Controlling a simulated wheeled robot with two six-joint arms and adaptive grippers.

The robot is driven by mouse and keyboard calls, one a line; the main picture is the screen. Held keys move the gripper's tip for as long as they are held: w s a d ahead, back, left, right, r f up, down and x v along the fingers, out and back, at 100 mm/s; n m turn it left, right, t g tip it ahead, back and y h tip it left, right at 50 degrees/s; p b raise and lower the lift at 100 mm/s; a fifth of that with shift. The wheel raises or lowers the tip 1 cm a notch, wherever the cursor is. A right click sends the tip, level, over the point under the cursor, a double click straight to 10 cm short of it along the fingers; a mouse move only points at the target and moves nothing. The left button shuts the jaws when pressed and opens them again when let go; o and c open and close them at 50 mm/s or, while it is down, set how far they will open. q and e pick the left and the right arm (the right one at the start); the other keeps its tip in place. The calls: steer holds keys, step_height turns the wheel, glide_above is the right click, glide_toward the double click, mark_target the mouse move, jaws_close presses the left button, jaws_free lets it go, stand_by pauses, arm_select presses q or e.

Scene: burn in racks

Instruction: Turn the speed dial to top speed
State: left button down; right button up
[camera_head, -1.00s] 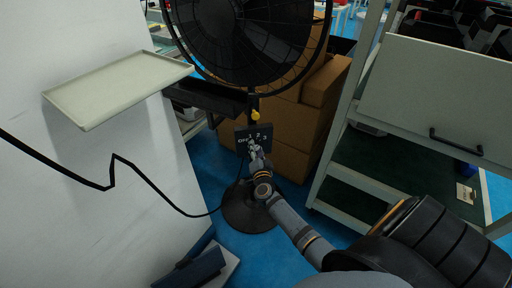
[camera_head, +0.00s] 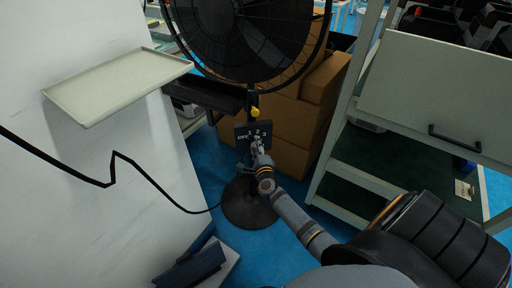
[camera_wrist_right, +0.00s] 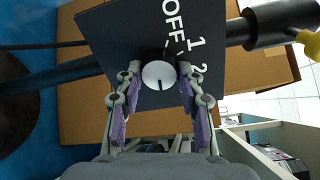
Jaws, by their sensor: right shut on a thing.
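The black fan (camera_head: 245,35) stands on a round base (camera_head: 248,205). Its dark control panel (camera_head: 241,130) carries OFF and number labels. In the right wrist view the panel (camera_wrist_right: 125,30) shows OFF, 1 and 2; a 3 is not clear there. The speed dial (camera_wrist_right: 159,73) is a round knob with a pale face, and a short dark mark on it points toward the bottom of the picture. My right gripper (camera_head: 257,144) is at the panel; its fingers (camera_wrist_right: 158,85) are shut on the dial from both sides. My left gripper is not in view.
Cardboard boxes (camera_head: 300,120) are stacked behind the fan. A pale shelf tray (camera_head: 115,88) is at the left, and a black cable (camera_head: 150,185) runs to the fan. A rack (camera_head: 345,165) stands at the right.

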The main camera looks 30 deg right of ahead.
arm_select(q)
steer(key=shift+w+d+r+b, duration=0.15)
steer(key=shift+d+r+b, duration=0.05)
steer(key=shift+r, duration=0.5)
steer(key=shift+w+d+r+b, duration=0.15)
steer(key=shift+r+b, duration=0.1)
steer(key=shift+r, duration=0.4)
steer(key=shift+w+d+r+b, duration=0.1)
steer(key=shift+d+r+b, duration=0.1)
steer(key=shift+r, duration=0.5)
arm_select(e)
steer(key=shift+f+m, duration=0.1)
steer(key=shift+m, duration=2.1)
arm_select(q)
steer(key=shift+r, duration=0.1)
arm_select(e)
steer(key=o, duration=1.2)
steer(key=v, duration=1.2)
steer(key=shift+s+d, duration=0.1)
